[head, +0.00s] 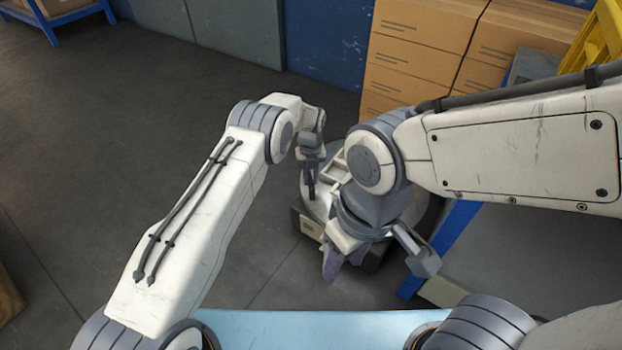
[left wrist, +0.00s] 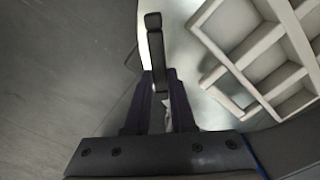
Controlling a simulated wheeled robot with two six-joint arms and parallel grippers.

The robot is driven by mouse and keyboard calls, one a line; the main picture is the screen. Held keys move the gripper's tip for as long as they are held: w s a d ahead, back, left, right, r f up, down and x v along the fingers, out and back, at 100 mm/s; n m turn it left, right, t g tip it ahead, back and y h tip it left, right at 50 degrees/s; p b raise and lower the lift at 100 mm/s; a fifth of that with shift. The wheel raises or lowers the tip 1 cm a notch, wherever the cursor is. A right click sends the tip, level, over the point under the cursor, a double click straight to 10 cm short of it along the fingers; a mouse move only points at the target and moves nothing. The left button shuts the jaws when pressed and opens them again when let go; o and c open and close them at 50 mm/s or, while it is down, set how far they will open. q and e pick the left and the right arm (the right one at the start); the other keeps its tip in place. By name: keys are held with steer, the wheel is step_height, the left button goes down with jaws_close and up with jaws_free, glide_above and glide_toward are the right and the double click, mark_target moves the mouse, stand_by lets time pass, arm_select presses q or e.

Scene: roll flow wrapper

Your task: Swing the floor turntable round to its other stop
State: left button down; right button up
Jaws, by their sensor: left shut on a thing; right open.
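The floor turntable (head: 318,206) is a low, pale round disc on a dark base, partly hidden behind my right arm. A pale compartment tray (head: 338,172) sits on it; the tray also shows in the left wrist view (left wrist: 262,52). My left gripper (head: 311,172) points down at the disc's left edge. In the left wrist view its fingers (left wrist: 160,92) are shut on a dark upright handle (left wrist: 154,42) at the turntable's rim. My right gripper (head: 376,264) is open and empty, in front of the turntable in the head view.
Stacked cardboard boxes (head: 412,48) stand behind the turntable. A blue-legged table (head: 452,228) is to its right, under my right arm. A light blue surface (head: 310,328) lies at the bottom. The grey floor (head: 110,125) to the left is clear.

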arm_select(q)
steer(key=shift+w+a, duration=0.1)
steer(key=c, duration=0.8)
jaws_free()
steer(key=shift+o, duration=0.2)
step_height(320, 180, up, 10)
steer(key=p, duration=0.5)
steer(key=shift+r, duration=0.25)
